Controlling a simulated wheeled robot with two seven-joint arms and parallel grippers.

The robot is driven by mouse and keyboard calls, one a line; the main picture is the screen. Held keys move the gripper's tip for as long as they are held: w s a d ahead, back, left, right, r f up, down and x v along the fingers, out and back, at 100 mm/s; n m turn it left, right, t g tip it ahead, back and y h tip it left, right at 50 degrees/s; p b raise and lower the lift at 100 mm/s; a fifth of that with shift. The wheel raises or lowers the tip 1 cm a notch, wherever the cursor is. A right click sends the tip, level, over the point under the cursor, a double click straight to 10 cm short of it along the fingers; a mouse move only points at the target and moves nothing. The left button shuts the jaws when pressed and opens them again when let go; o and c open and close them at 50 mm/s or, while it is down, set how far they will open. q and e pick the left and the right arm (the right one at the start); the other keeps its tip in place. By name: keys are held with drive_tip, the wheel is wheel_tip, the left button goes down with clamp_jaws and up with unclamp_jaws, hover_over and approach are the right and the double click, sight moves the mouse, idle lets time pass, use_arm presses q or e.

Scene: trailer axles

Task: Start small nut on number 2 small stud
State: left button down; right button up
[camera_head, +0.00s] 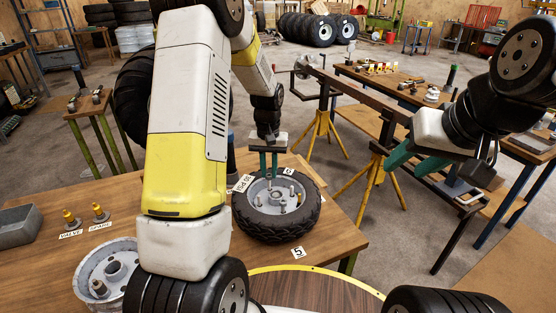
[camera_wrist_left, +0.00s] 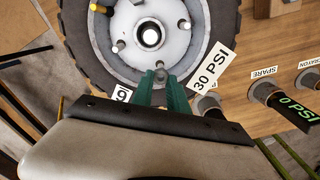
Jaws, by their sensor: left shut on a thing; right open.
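My left gripper (camera_head: 268,162) reaches down over the far side of the grey wheel hub (camera_head: 275,207) inside the black tire (camera_head: 272,230). In the left wrist view its green fingers (camera_wrist_left: 162,90) are shut on a small grey nut (camera_wrist_left: 160,75). The nut is over the rim's near part in that view; whether it touches a stud I cannot tell. Several studs stand around the centre boss (camera_wrist_left: 150,36), including a stud (camera_wrist_left: 118,46) and another stud (camera_wrist_left: 184,23). No label 2 is readable. My right gripper (camera_head: 412,161) is open and empty, off to the right.
A 30 PSI label (camera_head: 243,184) and a 5 label (camera_head: 298,252) lie by the tire. A second hub (camera_head: 110,273), valve and spare fittings (camera_head: 98,212) and a grey bin (camera_head: 18,226) are on the left. A beam on yellow stands (camera_head: 325,120) stands behind right.

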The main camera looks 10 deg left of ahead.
use_arm(q)
drive_tip(key=shift+f, duration=0.5)
drive_tip(key=c, duration=2)
unclamp_jaws()
clamp_jaws()
